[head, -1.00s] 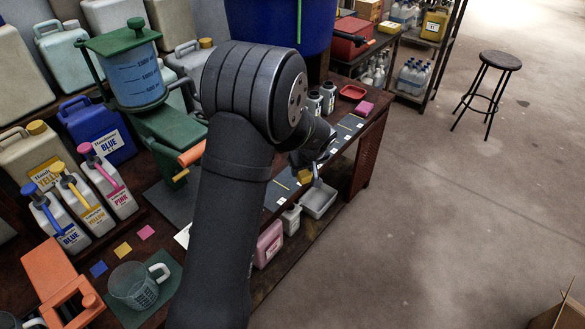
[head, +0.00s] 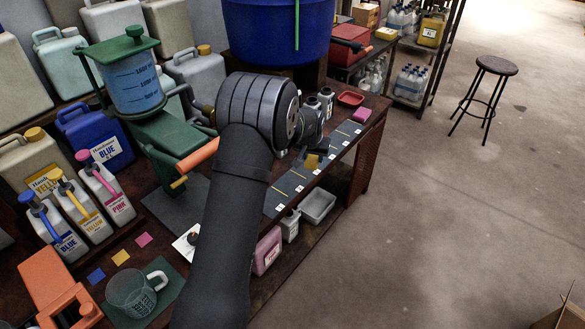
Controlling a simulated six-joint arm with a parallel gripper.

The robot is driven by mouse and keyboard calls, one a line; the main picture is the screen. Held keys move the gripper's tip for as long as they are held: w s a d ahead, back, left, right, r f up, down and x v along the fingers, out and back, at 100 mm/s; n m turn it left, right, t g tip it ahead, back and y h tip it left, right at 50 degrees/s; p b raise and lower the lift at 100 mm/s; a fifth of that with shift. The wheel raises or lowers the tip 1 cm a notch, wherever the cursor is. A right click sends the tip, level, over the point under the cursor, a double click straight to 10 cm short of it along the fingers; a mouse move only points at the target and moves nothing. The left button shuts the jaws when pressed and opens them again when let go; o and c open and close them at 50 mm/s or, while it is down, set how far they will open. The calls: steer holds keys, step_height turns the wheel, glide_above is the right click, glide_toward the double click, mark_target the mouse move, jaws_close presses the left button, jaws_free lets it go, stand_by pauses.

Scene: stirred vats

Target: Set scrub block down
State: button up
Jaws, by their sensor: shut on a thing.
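The scrub block (head: 311,161) appears as a small yellow block at my gripper, above the dark marked strip along the bench's front edge. My gripper (head: 316,152) is shut on it. The fingers are small, dark and partly hidden by my wrist. I cannot tell whether the block touches the strip. The dark strip (head: 287,186) has yellow lines and white tags along its edge.
A pink block (head: 361,115) and a red tray (head: 351,98) sit at the strip's far end. Two small canisters (head: 326,97) stand behind my wrist. A grey bin (head: 318,206) and a pink container (head: 267,250) sit below the front edge.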

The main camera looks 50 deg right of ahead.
steer(key=w+f, duration=0.1)
steer(key=w, duration=0.2)
steer(key=w+f, duration=0.2)
steer(key=w, duration=0.1)
steer(key=w+f, duration=0.2)
steer(key=w, duration=0.1)
steer(key=shift+d+f, duration=0.15)
steer(key=shift+f, duration=2.05)
steer(key=o, duration=1)
steer(key=shift+f, duration=0.15)
steer(key=shift+c, duration=0.2)
steer(key=shift+r, duration=0.35)
steer(key=v, duration=1.1)
steer(key=shift+a+r, duration=0.25)
